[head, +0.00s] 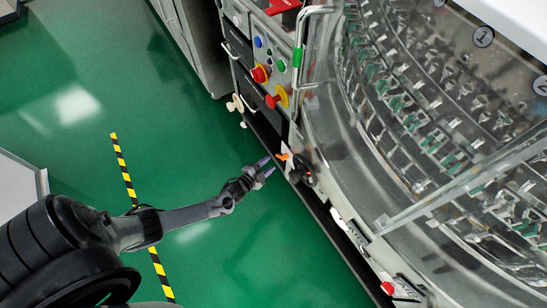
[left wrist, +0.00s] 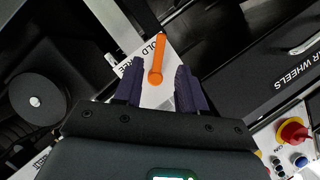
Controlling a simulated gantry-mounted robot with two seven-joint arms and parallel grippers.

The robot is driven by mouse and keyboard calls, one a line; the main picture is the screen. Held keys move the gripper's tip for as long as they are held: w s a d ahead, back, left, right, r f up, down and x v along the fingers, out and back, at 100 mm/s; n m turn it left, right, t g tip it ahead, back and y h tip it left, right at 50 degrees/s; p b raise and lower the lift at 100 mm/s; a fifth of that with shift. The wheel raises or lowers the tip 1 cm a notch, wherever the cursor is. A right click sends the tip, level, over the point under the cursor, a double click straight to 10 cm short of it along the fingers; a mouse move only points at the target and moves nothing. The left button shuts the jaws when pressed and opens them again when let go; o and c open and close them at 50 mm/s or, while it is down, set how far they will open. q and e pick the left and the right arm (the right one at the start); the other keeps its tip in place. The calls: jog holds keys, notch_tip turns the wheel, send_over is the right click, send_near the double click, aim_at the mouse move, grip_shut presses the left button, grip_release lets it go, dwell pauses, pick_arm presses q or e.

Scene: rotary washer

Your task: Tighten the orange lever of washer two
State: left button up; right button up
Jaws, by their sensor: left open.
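The orange lever (head: 283,157) is on the lower side panel of the washer, by the edge of the green floor. In the left wrist view the lever (left wrist: 157,60) stands nearly upright in the picture over a white label, with part of the words "HOLD" and "FREE" showing. My left gripper (head: 268,168) has purple fingers and is open, just left of the lever and pointing at the panel. In the left wrist view the lever shows between the two open fingers (left wrist: 159,75), with a gap on each side. My right gripper is not in view.
A black handwheel (head: 304,171) sits close beside the lever; it shows at left in the wrist view (left wrist: 38,95). Red-and-yellow knobs (head: 278,96) are on the panel above. A red button (head: 387,288) is lower right.

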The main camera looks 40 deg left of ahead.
pick_arm(q)
jog(key=shift+p+v, duration=0.9)
jog(key=shift+v, duration=1.55)
